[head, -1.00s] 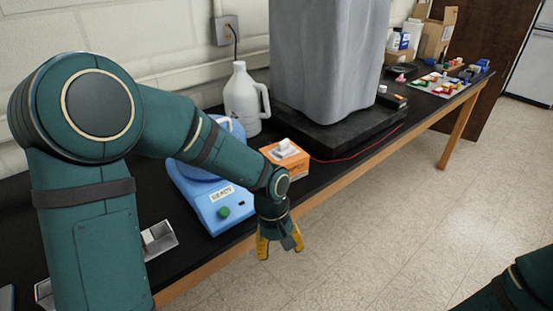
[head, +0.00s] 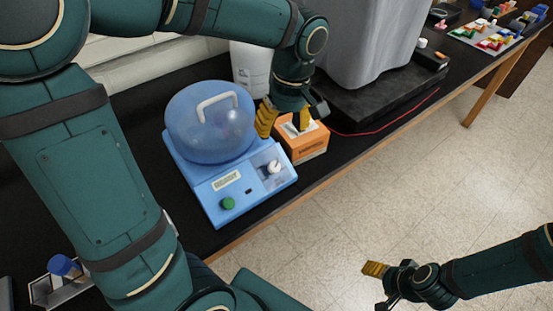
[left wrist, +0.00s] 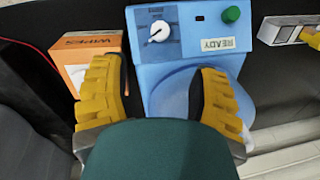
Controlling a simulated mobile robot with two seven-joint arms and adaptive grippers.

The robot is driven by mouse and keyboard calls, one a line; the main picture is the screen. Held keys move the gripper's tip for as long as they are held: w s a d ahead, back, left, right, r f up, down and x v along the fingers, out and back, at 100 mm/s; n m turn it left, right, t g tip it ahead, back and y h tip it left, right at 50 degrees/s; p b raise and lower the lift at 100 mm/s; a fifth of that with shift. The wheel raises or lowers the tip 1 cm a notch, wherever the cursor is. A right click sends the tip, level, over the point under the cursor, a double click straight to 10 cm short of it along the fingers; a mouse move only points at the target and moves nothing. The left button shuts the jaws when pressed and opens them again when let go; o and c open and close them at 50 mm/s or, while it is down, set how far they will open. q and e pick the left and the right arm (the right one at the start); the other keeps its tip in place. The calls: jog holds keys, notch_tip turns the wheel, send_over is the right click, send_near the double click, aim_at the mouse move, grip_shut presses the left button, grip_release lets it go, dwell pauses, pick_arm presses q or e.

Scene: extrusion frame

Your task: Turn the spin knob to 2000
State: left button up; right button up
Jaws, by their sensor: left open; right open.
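The spin knob (head: 273,167) is a small white dial on the front panel of a blue centrifuge (head: 210,190) with a domed, closed lid. In the left wrist view the knob (left wrist: 158,32) shows a dark pointer mark; its scale is too small to read. A READY label and a green button (head: 228,203) sit on the same panel. My left gripper (head: 286,122) is open and empty, above and behind the knob, near the wipes box, apart from the knob. Its yellow fingers (left wrist: 158,88) show in the left wrist view. My right gripper (head: 378,284) is open over the floor, right of the table.
An orange wipes box (head: 304,146) stands right beside the centrifuge. A white jug (head: 250,72) and a large grey bin (head: 365,45) on a black base stand behind. A tray with a blue-capped item (head: 64,268) lies at lower left.

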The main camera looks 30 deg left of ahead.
aim_at(275, 164)
pick_arm(q)
jog(key=f, duration=0.4)
jog(key=s+f+b, duration=0.1)
jog(key=f, duration=0.3)
jog(key=a+f+b, duration=0.1)
jog(key=f, duration=0.3)
jog(key=shift+s+f, duration=0.2)
jog(key=shift+f, duration=0.1)
grip_shut()
